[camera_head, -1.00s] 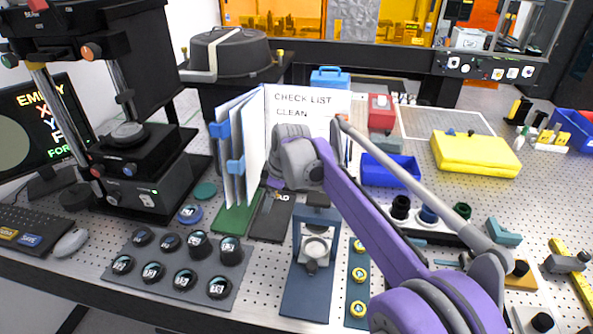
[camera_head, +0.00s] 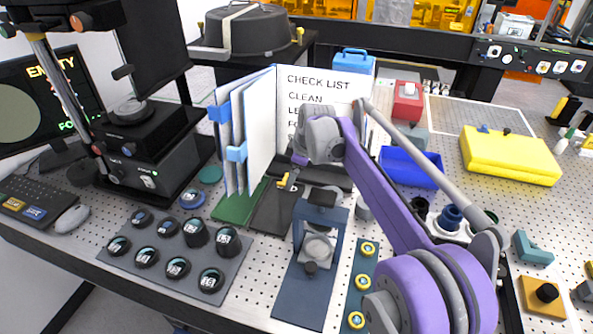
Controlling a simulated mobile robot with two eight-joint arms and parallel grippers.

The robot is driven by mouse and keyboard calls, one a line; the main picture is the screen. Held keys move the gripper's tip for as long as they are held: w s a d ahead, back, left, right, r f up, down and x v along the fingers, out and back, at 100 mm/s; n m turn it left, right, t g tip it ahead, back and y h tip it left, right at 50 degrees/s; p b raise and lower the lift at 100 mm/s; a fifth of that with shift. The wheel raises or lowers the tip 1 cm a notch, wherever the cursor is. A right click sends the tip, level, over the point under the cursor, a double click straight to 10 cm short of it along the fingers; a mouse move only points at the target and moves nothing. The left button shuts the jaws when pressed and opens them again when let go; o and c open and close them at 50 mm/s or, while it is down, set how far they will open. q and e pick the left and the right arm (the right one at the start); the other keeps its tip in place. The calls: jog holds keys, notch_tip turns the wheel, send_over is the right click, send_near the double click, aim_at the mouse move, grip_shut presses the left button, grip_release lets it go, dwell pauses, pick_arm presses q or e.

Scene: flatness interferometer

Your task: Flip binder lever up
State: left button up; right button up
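The binder (camera_head: 233,150) stands open, with blue tabs on its left pages and a white "CHECK LIST" page facing me, partly covered by my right arm. Its foot is by a green plate (camera_head: 238,203) and a black plate (camera_head: 272,210). A small yellow piece (camera_head: 285,181) shows above the black plate; I cannot tell whether it is the lever. My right gripper (camera_head: 299,159) is in front of the lower checklist page, mostly hidden by its wrist. Its opening and any contact cannot be made out. My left gripper is not in view.
A dark blue stand (camera_head: 309,270) and a grey tray (camera_head: 176,255) of several round black parts are in front of the binder. A blue bin (camera_head: 411,168), red box (camera_head: 407,102) and yellow case (camera_head: 510,157) stand to the right. A black instrument (camera_head: 150,140) is left.

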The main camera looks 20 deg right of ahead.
jog(key=b+x, duration=0.1)
jog(key=x, duration=0.2)
jog(key=shift+f, duration=0.15)
jog(key=shift+b+x, duration=0.3)
jog(key=shift+x, duration=0.75)
jog(key=c, duration=1.2)
